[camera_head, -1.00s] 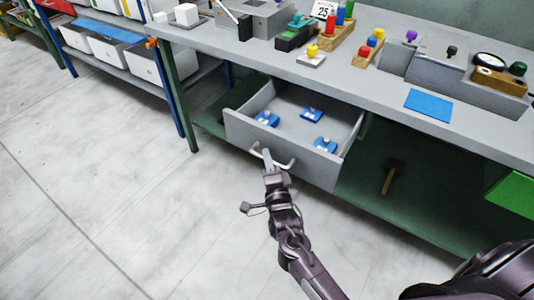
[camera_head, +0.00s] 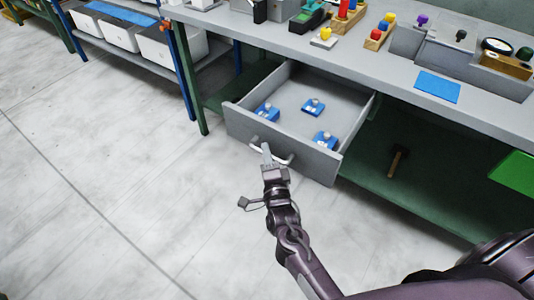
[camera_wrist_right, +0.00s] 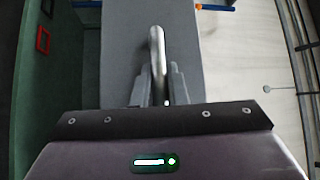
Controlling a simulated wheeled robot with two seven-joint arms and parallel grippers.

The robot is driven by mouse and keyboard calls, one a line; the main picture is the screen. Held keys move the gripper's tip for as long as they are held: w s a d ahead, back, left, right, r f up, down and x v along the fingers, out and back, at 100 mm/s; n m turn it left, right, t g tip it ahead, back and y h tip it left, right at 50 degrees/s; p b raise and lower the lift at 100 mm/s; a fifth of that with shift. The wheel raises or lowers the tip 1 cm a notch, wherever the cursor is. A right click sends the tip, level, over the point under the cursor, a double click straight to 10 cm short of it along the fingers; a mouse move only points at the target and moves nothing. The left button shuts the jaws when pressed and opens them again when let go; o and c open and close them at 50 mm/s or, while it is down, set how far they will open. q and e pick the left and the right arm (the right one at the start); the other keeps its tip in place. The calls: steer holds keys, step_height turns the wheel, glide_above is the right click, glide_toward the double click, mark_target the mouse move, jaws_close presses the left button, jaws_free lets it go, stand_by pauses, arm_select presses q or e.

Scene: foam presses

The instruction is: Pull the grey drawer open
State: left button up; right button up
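The grey drawer (camera_head: 306,168) hangs under the grey bench top and stands well open. Several blue items with pale tops lie inside it. Its pale bar handle (camera_head: 284,159) is on the front panel. My right gripper (camera_head: 266,157) is at the handle. In the right wrist view the handle (camera_wrist_right: 156,50) runs between the two fingers (camera_wrist_right: 159,84), which are closed around it. The drawer front (camera_wrist_right: 125,45) fills much of that view. My left gripper is not in view.
The bench top (camera_head: 350,62) holds colored pegs, blocks and a blue mat (camera_head: 438,87). A hammer (camera_head: 397,160) lies on the green lower shelf (camera_head: 420,190). White bins (camera_head: 110,32) stand on a rack at the upper left. The floor (camera_head: 110,180) in front is clear.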

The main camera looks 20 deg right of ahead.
steer(key=o, duration=0.4)
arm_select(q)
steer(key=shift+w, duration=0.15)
arm_select(e)
steer(key=shift+o, duration=0.2)
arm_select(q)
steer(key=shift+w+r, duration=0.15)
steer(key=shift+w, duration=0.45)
arm_select(e)
steer(key=s+f, duration=0.1)
steer(key=s, duration=0.6)
steer(key=shift+s+a, duration=0.35)
steer(key=shift+a, duration=0.1)
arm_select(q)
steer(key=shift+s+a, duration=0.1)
